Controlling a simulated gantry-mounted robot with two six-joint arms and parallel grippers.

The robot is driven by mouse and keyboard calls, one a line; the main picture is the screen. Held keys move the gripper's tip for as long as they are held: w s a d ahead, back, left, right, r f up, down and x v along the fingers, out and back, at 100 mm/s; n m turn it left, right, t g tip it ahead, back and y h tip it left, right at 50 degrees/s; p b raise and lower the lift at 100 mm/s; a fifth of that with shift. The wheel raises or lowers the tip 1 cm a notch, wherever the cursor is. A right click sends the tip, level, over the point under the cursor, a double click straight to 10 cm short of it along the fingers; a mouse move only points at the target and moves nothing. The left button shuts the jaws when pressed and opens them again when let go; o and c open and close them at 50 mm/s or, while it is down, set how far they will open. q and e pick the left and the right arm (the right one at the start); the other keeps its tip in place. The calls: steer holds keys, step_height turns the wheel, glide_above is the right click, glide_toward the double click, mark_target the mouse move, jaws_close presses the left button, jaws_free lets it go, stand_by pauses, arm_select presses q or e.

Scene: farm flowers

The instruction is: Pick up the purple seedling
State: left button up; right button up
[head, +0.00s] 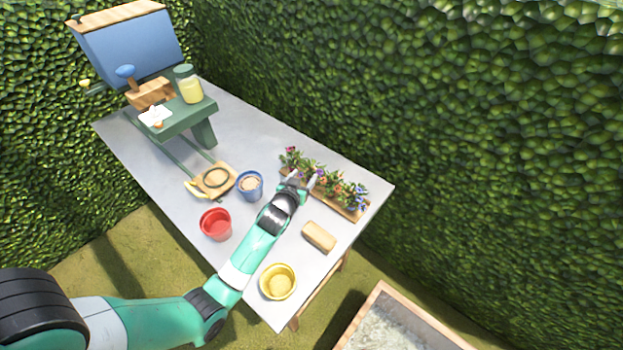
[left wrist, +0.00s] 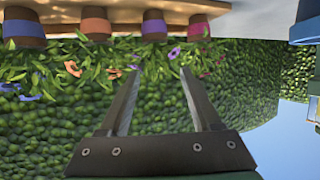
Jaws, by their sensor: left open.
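The purple seedling stands in a row of flowers on a wooden rack. In the left wrist view, its pot with a purple band (left wrist: 154,27) sits between an orange-banded and a magenta-banded pot, and its purple flower (left wrist: 174,53) hangs just past the fingertips. In the head view its purple bloom (head: 319,172) shows beside the gripper; its pot is hidden. My left gripper (head: 301,181) is open and empty at the rack's near side. In the left wrist view its two fingers (left wrist: 160,72) point at the purple seedling, with leaves close to the tips. My right gripper is not in view.
The wooden rack (head: 350,213) also holds magenta, orange and blue seedlings close by. A blue pot (head: 249,195), a red pot (head: 215,230), a yellow pot (head: 278,294) and a tan block (head: 319,236) surround my left forearm. A green bench (head: 182,122) stands at the table's far left.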

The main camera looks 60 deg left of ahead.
mark_target(311, 169)
arm_select(q)
steer(key=b+x, duration=0.2)
steer(key=x, duration=0.2)
steer(key=shift+w+d+f, duration=0.1)
steer(key=shift+w+f, duration=0.15)
steer(key=shift+w+a, duration=0.3)
steer(key=shift+c, duration=0.3)
jaws_close()
